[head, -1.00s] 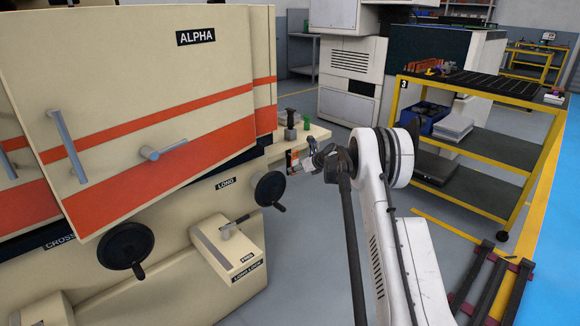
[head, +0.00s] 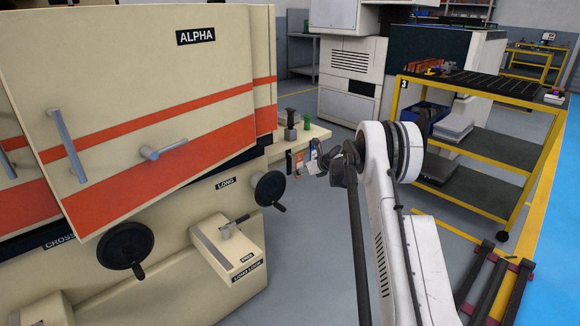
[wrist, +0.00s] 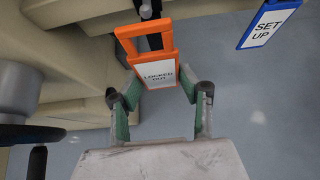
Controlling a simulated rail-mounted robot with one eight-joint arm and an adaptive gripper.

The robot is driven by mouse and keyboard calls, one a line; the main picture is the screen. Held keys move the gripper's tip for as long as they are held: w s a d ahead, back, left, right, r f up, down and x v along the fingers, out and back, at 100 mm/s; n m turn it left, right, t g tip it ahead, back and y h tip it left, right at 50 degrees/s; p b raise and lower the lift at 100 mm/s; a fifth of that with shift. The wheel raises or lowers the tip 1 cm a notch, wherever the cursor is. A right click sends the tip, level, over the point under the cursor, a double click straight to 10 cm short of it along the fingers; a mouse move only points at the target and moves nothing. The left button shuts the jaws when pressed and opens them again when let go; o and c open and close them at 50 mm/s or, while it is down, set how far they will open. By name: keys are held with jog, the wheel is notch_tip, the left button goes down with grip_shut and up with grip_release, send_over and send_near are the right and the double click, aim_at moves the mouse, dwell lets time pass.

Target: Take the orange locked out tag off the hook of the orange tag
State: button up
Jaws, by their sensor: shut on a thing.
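The orange locked out tag (wrist: 158,72) has a white "LOCKED OUT" label and an open loop at its top. In the wrist view my gripper (wrist: 158,76) is shut on it, one fingertip at each side edge. A dark upright piece (wrist: 154,40) shows behind and within the loop. I cannot tell whether the loop still touches a hook. In the head view, a small orange and white tag (head: 299,161) shows by the machine's right end, near my gripper (head: 313,166), whose fingers are too small to make out there.
A blue "SET UP" tag (wrist: 268,22) hangs to the right. The beige ALPHA machine (head: 120,110) with handwheels (head: 270,188) is on the left. A yellow-framed cart (head: 470,152) stands at the right. Grey floor lies open below the tag.

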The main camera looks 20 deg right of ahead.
jog(key=shift+s+d, duration=0.25)
jog(key=shift+s, duration=0.45)
jog(key=shift+s+d, duration=0.25)
jog(key=shift+s, duration=0.5)
jog(key=shift+s+d, duration=0.25)
jog(key=shift+s, duration=0.45)
